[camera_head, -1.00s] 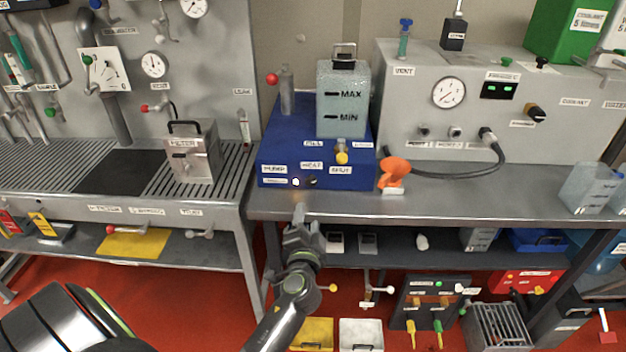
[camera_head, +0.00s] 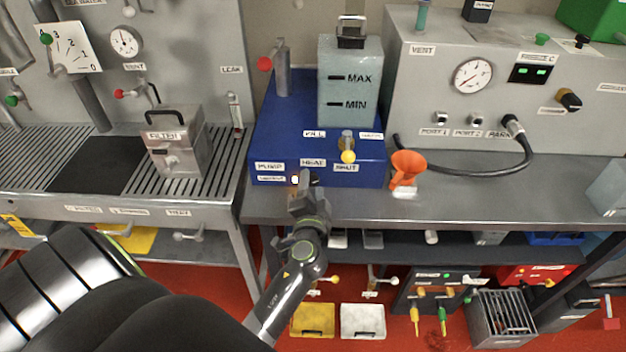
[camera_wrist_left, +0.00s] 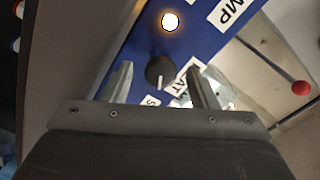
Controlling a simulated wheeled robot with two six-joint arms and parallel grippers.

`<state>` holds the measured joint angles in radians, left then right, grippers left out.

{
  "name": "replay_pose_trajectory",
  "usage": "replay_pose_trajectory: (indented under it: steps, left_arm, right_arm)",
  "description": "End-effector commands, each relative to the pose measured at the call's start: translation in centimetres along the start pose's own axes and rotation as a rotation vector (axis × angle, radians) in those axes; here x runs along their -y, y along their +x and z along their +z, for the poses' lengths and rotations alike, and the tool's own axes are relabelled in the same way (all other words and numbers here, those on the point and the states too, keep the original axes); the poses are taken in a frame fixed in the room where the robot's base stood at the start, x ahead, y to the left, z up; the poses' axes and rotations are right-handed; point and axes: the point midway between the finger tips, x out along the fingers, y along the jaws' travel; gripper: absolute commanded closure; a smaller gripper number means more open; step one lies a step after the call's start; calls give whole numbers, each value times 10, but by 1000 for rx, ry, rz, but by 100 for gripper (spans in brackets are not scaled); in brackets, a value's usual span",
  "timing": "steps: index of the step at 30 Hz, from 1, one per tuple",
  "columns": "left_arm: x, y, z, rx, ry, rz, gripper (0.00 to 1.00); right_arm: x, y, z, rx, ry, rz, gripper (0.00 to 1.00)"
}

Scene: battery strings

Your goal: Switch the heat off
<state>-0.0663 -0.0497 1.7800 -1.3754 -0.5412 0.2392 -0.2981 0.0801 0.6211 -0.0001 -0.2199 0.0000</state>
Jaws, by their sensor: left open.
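The blue unit (camera_head: 270,140) stands on the grey bench, with a HEAT label (camera_head: 312,162) on its front edge. In the left wrist view a round black knob (camera_wrist_left: 160,70) with a white pointer mark sits beside the HEAT label (camera_wrist_left: 182,92). A lit lamp (camera_wrist_left: 170,21) glows near it; the lamp also shows in the head view (camera_head: 295,180). My left gripper (camera_head: 305,178) is at the front of the unit, below the HEAT label, and mostly hides the knob there. In the wrist view its open fingers (camera_wrist_left: 160,85) lie either side of the knob, with gaps. My right gripper is out of view.
A clear tank (camera_head: 350,90) stands on the blue unit. The bench front edge (camera_head: 450,220) lies below. A red-knobbed lever (camera_head: 265,64) rises at the unit's back left.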

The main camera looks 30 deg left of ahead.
Motion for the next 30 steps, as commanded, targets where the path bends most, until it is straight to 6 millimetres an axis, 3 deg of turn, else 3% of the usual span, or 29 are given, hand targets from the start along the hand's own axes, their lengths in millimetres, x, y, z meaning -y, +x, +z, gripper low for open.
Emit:
replay_pose_trajectory:
  steps: [7, 17, 23, 30]
  left_arm:
    - [0, 0, 0, 0, 0, 0, 48]
    - [0, 0, 0, 0, -1, 0, 90]
    - [-1, 0, 0, 0, -15, 0, 90]
    - [-4, 0, 2, -2, -110, -1, 90]
  right_arm:
    - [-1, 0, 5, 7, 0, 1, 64]
    - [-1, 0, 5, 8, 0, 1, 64]
    - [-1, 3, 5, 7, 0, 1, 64]
    - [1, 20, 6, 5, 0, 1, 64]
